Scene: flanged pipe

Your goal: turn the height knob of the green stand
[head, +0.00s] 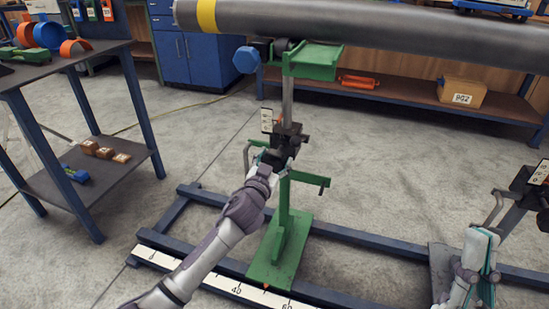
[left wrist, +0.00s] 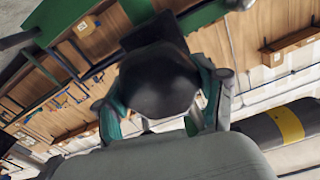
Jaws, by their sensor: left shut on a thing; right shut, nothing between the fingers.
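The green stand (head: 283,225) stands upright in the middle of the head view, its green cradle (head: 318,62) just under the pipe. A dark collar sits partway up its post. My left gripper (head: 280,158) is at this collar. In the left wrist view, a large round black knob (left wrist: 157,82) lies between the fingers of my left gripper (left wrist: 165,100), which are shut on it. In the head view, my gripper and wrist mostly hide the knob. My right gripper (head: 484,250) is low at the right, shut and empty, apart from the green stand.
A grey pipe (head: 380,28) with a yellow band runs across the top. A blue knob (head: 246,60) juts left of the cradle. Blue floor rails (head: 350,238) and a white scale (head: 238,289) cross the floor. A second stand (head: 520,195) is at right, a dark table (head: 75,65) at left.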

